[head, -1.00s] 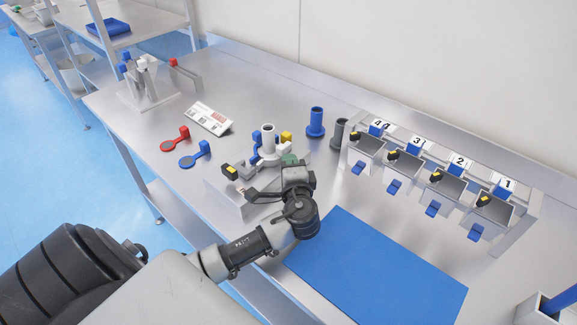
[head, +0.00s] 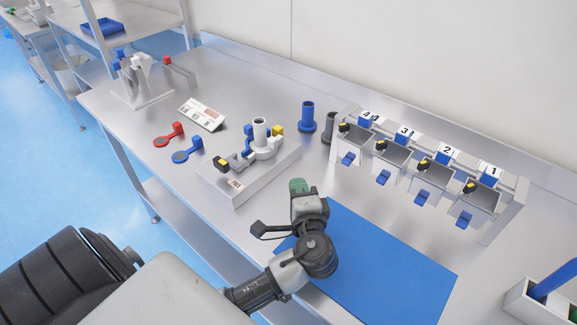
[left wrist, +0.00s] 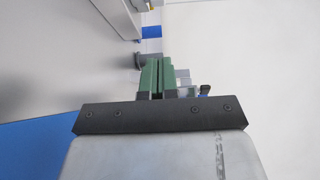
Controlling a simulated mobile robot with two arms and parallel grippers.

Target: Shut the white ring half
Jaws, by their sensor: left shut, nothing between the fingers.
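The white ring half (head: 268,152) sits on a low grey block fixture (head: 243,188) near the middle of the table, around the foot of an upright white tube (head: 260,130). A blue part stands at its left and a yellow part (head: 278,130) behind it. I cannot tell whether the ring is fully closed. My left gripper (head: 299,186) is shut and empty, in front of and to the right of the fixture, apart from it. Its green fingers (left wrist: 158,78) lie close together in the left wrist view. My right gripper is not in view.
A blue mat (head: 385,262) lies at the front right. Numbered bins (head: 432,172) with blue tabs stand along the back right. A blue spool (head: 307,116) and a dark one stand behind the fixture. Red (head: 169,136) and blue (head: 188,150) paddles lie at the left.

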